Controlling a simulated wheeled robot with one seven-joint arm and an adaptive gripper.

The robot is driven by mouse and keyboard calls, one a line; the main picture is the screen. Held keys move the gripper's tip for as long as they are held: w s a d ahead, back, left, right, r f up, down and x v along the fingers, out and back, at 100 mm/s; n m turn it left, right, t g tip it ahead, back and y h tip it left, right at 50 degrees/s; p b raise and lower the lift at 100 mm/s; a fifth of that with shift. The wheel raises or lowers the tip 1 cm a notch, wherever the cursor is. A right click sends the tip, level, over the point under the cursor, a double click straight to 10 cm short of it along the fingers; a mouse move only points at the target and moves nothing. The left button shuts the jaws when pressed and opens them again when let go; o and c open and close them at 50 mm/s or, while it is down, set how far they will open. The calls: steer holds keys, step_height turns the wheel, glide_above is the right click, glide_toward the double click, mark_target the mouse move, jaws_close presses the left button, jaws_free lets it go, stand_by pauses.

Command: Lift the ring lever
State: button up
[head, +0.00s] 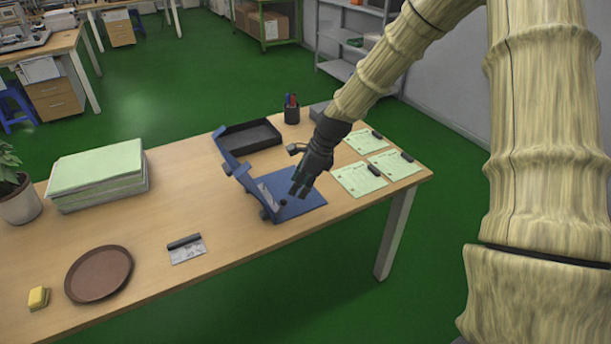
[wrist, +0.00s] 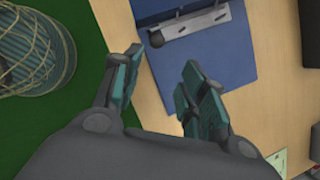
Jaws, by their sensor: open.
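An open blue ring binder (head: 308,198) lies near the right end of the table, and one cover stands up at its left. Its metal ring mechanism (wrist: 200,18) shows at the top of the wrist view. The ring lever has a dark round end (wrist: 156,39), also seen in the head view (head: 283,203). My gripper (head: 298,189) is open and empty, pointing down close to the lever. In the wrist view its fingers (wrist: 158,84) lie below the lever end, with a visible gap. The head view does not show the exact height between them.
A black tray (head: 250,137) and a pen cup (head: 291,110) stand behind the binder. Clipboards (head: 358,179) lie to its right. A stapled-looking card (head: 187,252), brown round tray (head: 99,274) and paper stack (head: 98,176) are left. The table's front edge is close.

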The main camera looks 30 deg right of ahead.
steer(key=r, duration=0.2)
steer(key=d+r, duration=0.1)
steer(key=shift+s+r+n, duration=0.2)
steer(key=shift+s+n, duration=0.1)
steer(key=shift+s, duration=0.1)
steer(key=shift+a, duration=0.1)
stand_by(0.4)
